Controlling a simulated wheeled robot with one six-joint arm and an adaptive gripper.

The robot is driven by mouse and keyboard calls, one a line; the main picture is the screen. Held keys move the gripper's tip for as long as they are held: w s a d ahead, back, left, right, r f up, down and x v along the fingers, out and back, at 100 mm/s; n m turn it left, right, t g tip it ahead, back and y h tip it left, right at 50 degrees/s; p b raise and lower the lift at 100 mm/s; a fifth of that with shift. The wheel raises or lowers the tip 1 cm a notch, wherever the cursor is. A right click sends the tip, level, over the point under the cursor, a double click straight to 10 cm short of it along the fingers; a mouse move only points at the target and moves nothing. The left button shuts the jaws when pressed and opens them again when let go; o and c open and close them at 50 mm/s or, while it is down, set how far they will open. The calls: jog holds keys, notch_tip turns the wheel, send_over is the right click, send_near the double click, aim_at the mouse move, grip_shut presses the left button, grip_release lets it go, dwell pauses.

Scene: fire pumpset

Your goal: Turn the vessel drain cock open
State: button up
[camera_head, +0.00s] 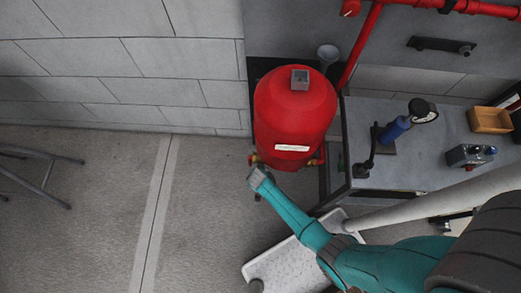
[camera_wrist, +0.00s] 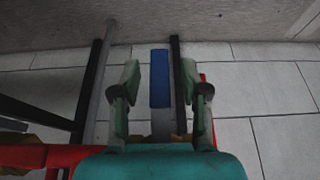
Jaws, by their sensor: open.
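The red vessel (camera_head: 292,115) stands against the wall in the head view. A small brass-coloured fitting (camera_head: 254,159) shows at its lower left, and my gripper (camera_head: 257,178) is just below it in the picture. In the wrist view my gripper (camera_wrist: 160,75) is open. A blue lever grip (camera_wrist: 159,80) on a grey shank (camera_wrist: 160,124) appears between the two fingers, with a visible gap on each side. It appears to be the drain cock's handle. Its lower end is hidden behind my gripper body, so the cock's body cannot be made out.
Dark and grey bars (camera_wrist: 178,85) stand close to the fingers in the wrist view.

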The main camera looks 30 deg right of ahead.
grip_shut()
jog(key=shift+w+a+t+y, duration=0.2)
jog(key=shift+a+t+y, duration=0.15)
jog(key=shift+t+y, duration=0.15)
grip_release()
jog(key=shift+r, duration=0.1)
jog(key=d+v, duration=0.1)
jog(key=v, duration=0.6)
jog(key=shift+a+r, duration=0.2)
jog(key=shift+a, duration=0.35)
jog(key=shift+s, duration=0.1)
